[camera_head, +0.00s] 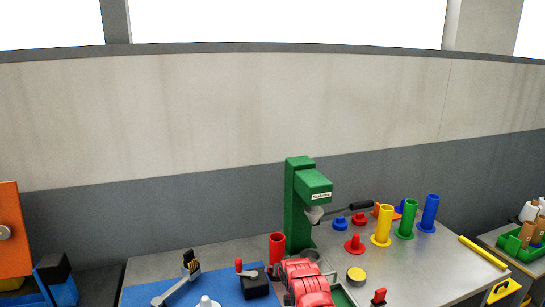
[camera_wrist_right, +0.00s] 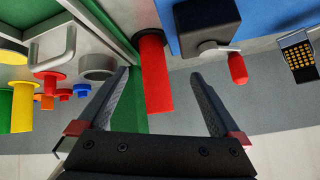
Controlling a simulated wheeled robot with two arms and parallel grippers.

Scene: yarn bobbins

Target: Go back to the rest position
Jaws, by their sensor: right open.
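My right gripper (camera_wrist_right: 158,76) is open in the right wrist view, with no thing held between its two dark fingers. That view is upside down, with the table at the top. A red tube (camera_wrist_right: 152,75) shows between the fingertips; I cannot tell how far off it is. In the head view the red tube (camera_head: 277,250) stands beside the green machine (camera_head: 297,205). A red ribbed shape (camera_head: 305,283) is at the bottom centre of the head view; I cannot tell whether it is part of my arm. My left gripper is not in view.
Yellow (camera_head: 382,226), green (camera_head: 407,220) and blue (camera_head: 429,213) tubes stand on the grey table (camera_head: 440,265) at right. A black box with a red lever (camera_head: 254,284) and a jointed grey lever (camera_head: 178,287) are on the blue mat (camera_head: 222,272). A bobbin crate (camera_head: 512,246) is far right.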

